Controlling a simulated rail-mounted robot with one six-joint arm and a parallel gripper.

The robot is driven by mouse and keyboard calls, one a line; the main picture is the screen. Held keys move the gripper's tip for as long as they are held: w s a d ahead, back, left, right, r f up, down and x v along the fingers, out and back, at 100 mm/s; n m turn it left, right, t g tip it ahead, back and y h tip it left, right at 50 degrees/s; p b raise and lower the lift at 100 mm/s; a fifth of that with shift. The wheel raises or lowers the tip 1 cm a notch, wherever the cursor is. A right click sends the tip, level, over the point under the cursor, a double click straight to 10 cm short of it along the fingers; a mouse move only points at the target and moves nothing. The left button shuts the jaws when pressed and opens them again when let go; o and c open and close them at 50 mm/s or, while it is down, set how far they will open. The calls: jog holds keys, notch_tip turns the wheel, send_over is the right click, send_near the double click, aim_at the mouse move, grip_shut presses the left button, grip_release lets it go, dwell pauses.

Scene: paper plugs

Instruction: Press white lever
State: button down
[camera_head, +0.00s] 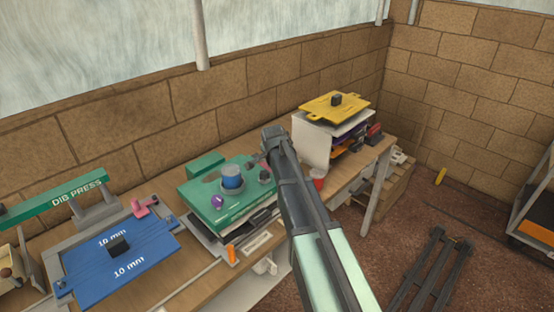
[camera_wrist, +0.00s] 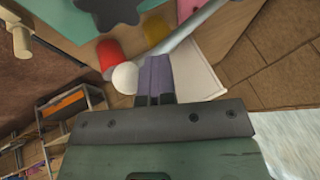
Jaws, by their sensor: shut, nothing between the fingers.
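In the wrist view a white rounded knob (camera_wrist: 125,78) sits at the lower end of a pale grey rod that slants up to the right; it looks like the white lever. My gripper (camera_wrist: 157,62) is shut and empty, its fingers just right of the knob. I cannot tell whether they touch it. In the head view my gripper (camera_head: 263,160) is at the right side of the green machine (camera_head: 205,190), which has a blue knob (camera_head: 232,176). I cannot make out the white lever in that view; my arm covers part of that area.
A red cup (camera_head: 318,179) stands right of my arm. A white shelf unit (camera_head: 311,142) with a yellow plate (camera_head: 333,107) on top stands behind it. A blue plate (camera_head: 118,262) and a green die press (camera_head: 55,203) are on the left. The brick wall runs behind the bench.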

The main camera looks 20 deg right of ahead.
jog(key=w+p+v, duration=0.1)
jog(key=p+v, duration=1.1)
jog(key=v, duration=0.1)
jog(key=shift+w+r, duration=0.2)
jog(key=shift+r, duration=0.2)
jog(key=s+a+f+n+g+y, duration=0.1)
jog(key=s+a+n, duration=0.3)
jog(key=s, duration=0.4)
jog(key=s+a+f+n+g+y+b, duration=0.1)
jog(key=s+a+n, duration=0.3)
jog(key=s, duration=0.4)
jog(key=s+a+f+n+g+y+b, duration=0.1)
jog(key=s+a+f+n+g, duration=0.2)
jog(key=s, duration=0.6)
jog(key=a+n, duration=0.1)
jog(key=n, duration=0.1)
jog(key=shift+n+g, duration=0.3)
jog(key=shift+n, duration=0.1)
